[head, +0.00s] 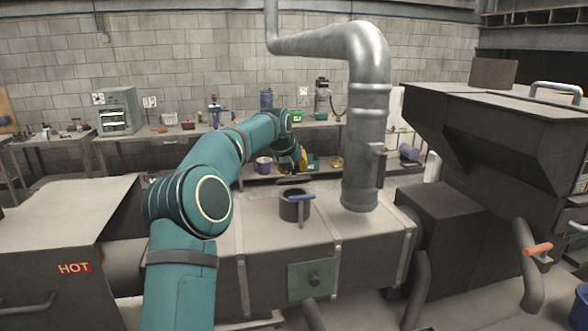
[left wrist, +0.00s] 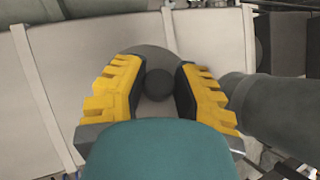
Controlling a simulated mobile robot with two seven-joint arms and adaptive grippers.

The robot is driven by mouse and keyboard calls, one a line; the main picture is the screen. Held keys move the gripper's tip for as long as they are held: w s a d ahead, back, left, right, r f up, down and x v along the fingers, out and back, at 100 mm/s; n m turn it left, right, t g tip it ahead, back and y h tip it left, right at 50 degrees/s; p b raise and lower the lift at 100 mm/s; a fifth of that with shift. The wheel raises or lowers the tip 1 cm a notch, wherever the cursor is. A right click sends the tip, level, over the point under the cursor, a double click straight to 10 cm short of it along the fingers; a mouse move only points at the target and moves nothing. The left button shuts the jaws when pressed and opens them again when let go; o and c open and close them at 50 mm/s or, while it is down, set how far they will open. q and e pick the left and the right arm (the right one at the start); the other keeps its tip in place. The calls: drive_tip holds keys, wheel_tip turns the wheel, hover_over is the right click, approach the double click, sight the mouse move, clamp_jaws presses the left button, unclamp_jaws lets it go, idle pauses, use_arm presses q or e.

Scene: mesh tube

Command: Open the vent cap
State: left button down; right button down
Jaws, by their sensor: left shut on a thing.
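My left arm reaches over the dull metal duct (head: 265,230). Its gripper (head: 295,165) shows small and partly hidden at the far side in the head view. In the left wrist view the yellow fingers of my left gripper (left wrist: 160,88) are on both sides of a dark round knob (left wrist: 158,80) and shut on it. The knob is on a grey round disc (left wrist: 152,57), which looks like the vent cap. My own teal link hides the lower part of that view. My right gripper is not in view.
A tall metal pipe (head: 367,130) rises from the duct to the right of my gripper. A dark pot-like stub with a blue handle (head: 300,197) stands on the duct. A green plate (head: 312,278) is on its front. A workbench (head: 160,133) runs along the back wall.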

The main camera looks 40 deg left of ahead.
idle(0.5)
use_arm(q)
drive_tip(key=c, duration=0.7)
unclamp_jaws()
drive_tip(key=shift+w+a, duration=0.1)
drive_tip(key=shift+c, duration=0.2)
drive_tip(key=v, duration=1.2)
drive_tip(key=shift+a, duration=0.1)
